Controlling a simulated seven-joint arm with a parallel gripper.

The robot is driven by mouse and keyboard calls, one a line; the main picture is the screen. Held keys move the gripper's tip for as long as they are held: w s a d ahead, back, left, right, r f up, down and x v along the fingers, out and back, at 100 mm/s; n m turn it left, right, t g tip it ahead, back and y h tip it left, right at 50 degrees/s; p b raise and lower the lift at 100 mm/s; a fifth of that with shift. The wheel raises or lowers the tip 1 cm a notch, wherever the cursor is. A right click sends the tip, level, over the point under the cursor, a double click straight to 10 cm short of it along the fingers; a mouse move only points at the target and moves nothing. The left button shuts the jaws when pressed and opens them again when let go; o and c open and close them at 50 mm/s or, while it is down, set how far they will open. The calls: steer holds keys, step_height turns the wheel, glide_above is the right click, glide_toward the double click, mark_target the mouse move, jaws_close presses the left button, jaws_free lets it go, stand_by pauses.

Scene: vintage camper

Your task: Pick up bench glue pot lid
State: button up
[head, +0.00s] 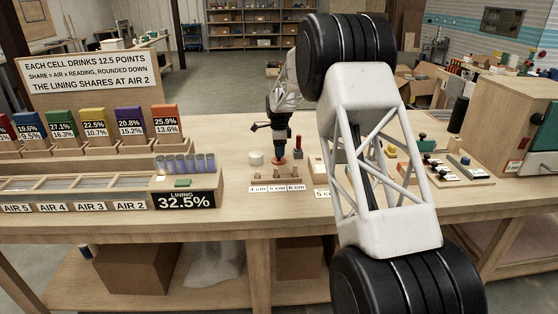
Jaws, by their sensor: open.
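My gripper (281,153) points straight down over the workbench, left of my white arm link. It is open, but its fingers are small and dark here, and the gap between them is hard to see. A small round orange-red piece (281,163) is right below the fingertips; I cannot tell whether they touch it. A short white round pot (255,158) stands just left of the gripper. No piece is clearly recognisable as the bench glue pot lid at this size.
A red upright piece (298,146) stands close right of the gripper. In front is a small wooden peg stand (275,178) with centimetre labels. Coloured cards (166,120) and a divided tray (90,206) fill the left. A wooden cabinet (490,110) stands right. My arm hides part of the bench.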

steer(key=shift+f, duration=1.75)
steer(key=c, duration=1)
steer(key=shift+r, duration=0.1)
steer(key=shift+r, duration=4.9)
steer(key=a+r, duration=0.1)
steer(key=a, duration=0.8)
steer(key=shift+a, duration=0.25)
